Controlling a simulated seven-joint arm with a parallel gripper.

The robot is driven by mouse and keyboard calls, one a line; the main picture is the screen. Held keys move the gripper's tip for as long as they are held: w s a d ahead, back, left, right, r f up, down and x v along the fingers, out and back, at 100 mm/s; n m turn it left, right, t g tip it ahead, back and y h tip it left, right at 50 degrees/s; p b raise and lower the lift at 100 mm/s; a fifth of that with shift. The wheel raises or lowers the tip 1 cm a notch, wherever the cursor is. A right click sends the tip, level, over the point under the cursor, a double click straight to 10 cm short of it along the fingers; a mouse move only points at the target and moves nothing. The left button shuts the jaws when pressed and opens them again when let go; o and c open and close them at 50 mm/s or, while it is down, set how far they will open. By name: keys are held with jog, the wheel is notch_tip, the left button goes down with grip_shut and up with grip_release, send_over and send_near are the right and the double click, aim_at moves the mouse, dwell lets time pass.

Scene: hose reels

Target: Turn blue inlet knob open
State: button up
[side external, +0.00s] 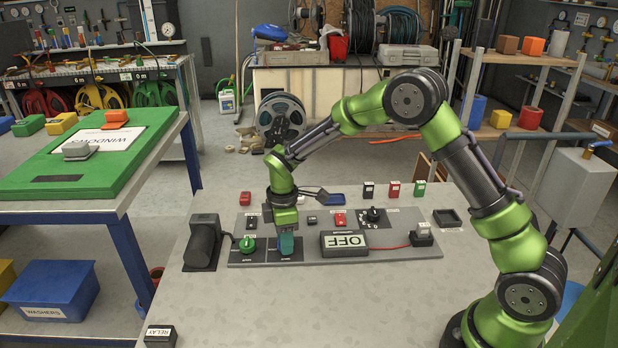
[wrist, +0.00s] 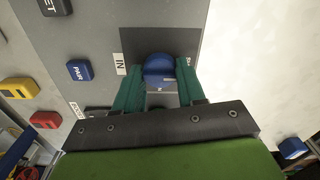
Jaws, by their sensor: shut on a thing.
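The blue inlet knob (wrist: 159,70) is round, with a pale pointer mark on its right side in the wrist view. It sits on a dark square plate on the grey panel, beside a label reading "IN" (wrist: 121,64). My gripper (wrist: 158,78) has its two teal fingers on either side of the knob and is shut on it. In the side view my gripper (side external: 286,245) points down onto the panel (side external: 325,260), and it hides the knob there.
A green knob (side external: 247,244) stands just left of my gripper, with a black motor-like unit (side external: 203,240) beyond it. Red and black blocks and a black dial (side external: 373,214) lie behind.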

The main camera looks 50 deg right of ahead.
jog(key=shift+m, duration=0.4)
jog(key=shift+c, duration=0.4)
jog(key=m, duration=0.3)
jog(key=shift+m, duration=0.4)
jog(key=m, duration=0.4)
jog(key=shift+m, duration=0.3)
jog(key=m, duration=0.8)
jog(key=shift+m, duration=0.3)
jog(key=o, duration=1.1)
jog(key=shift+c, duration=0.2)
jog(key=shift+r, duration=0.1)
